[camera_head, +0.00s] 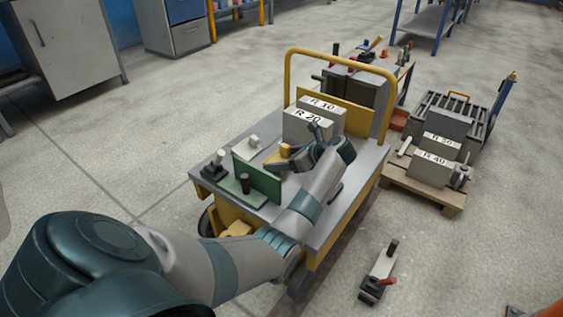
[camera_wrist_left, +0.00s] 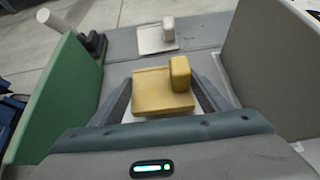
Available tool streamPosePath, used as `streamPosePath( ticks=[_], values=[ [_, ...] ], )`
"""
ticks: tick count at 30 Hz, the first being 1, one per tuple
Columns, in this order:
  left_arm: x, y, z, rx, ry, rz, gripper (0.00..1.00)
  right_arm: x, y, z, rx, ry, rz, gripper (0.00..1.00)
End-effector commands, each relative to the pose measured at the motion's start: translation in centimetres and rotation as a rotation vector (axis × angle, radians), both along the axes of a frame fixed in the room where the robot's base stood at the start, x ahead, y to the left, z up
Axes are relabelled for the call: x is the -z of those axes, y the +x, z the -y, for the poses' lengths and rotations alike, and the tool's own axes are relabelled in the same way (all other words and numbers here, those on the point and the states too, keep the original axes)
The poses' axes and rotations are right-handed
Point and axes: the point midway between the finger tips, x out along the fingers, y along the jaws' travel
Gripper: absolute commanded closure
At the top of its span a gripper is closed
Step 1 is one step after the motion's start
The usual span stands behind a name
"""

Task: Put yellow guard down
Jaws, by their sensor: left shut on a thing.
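The yellow guard (camera_wrist_left: 160,95) is a flat plate with an upright rounded block at one end. It sits between the two fingers of my left gripper (camera_wrist_left: 163,98), which is shut on it. In the head view the yellow guard (camera_head: 277,156) shows over the cart top, partly hidden by my left gripper (camera_head: 283,164). A pale patch shows under its near edge in the wrist view. I cannot tell whether the guard touches the surface. My right gripper is not in view.
The grey cart top (camera_head: 352,180) carries a green angled panel (camera_head: 258,180) left of the gripper and grey blocks marked R 10 and R 20 (camera_head: 308,127) behind it. A similar white piece (camera_wrist_left: 157,38) lies beyond the guard. A yellow handle rail (camera_head: 340,56) rises behind.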

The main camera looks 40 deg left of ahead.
Motion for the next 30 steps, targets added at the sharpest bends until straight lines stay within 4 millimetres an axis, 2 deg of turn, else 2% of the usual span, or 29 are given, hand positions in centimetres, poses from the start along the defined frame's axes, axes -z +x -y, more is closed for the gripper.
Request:
streamPosePath(
  ticks=[1, 3, 15, 16, 18, 30],
  values=[
    [0.83, -0.01, -0.02, -0.001, 0.000, 0.001, 0.59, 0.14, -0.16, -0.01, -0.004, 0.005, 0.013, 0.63],
    [1.09, 0.01, -0.02, -0.001, 0.001, 0.001, 0.59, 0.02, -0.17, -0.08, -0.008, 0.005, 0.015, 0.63],
    [1.08, 0.03, -0.04, 0.000, 0.002, 0.001, 0.59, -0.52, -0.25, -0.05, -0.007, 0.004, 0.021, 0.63],
    [1.19, 0.02, -0.03, 0.001, 0.001, 0.000, 0.28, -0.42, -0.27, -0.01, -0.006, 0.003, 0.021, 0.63],
    [1.22, 0.03, -0.04, 0.000, 0.001, 0.001, 0.11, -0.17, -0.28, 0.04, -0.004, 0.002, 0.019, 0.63],
    [1.13, 0.02, -0.03, 0.000, 0.001, 0.002, 0.11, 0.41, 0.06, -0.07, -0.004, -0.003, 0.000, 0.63]
  ],
)
